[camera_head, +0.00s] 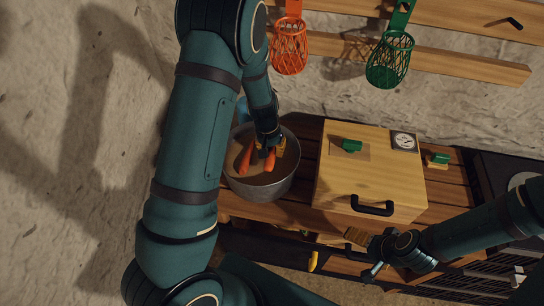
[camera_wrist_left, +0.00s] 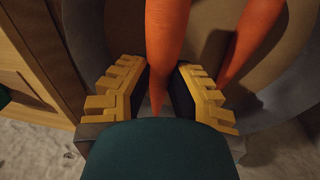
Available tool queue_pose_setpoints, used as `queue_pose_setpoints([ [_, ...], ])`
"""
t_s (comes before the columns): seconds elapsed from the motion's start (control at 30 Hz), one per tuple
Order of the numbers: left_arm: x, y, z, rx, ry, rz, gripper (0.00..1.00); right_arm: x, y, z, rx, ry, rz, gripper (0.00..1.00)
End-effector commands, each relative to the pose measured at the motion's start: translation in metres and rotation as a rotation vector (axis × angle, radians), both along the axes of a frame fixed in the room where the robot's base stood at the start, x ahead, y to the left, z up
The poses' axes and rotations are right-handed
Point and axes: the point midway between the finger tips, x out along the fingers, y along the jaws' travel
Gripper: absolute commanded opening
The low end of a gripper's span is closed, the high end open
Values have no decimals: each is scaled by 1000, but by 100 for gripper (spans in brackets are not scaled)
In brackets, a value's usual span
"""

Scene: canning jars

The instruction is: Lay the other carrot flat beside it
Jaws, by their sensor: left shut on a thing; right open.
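My left gripper (camera_head: 269,147) reaches down into a round grey metal pot (camera_head: 258,192). It is shut on an orange carrot (camera_head: 270,163), which shows between its yellow finger pads in the left wrist view (camera_wrist_left: 166,40). The other carrot (camera_head: 246,158) lies in the pot beside it, to its left in the head view. In the left wrist view this carrot (camera_wrist_left: 250,40) is to the right, apart from the held one. I cannot tell whether the held carrot touches the pot's bottom. My right gripper (camera_head: 364,256) is open and empty in front of the wooden counter.
Another green object (camera_head: 440,159) sits farther right. An orange basket (camera_head: 290,48) and a green basket (camera_head: 390,62) hang on the rail behind.

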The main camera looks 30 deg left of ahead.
Motion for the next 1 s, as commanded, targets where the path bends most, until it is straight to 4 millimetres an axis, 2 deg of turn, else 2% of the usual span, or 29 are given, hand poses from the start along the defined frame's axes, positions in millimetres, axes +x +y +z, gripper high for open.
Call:
queue_pose_setpoints([
  [0.33,0,0,-38,-1,1,-1,0,0,0,-6,-1,0,0,99],
  [0.7,0,0,-41,-1,-1,-1,0,0,0,-10,-2,0,0,99],
  [0.73,0,0,-42,-1,-1,-1,24,0,0,-10,-2,0,0,99],
  [0.8,0,0,-41,0,-1,-1,45,0,0,-9,-2,0,0,99],
  [1.0,0,0,-40,-1,-1,-1,45,0,0,-9,-2,0,0,99],
])
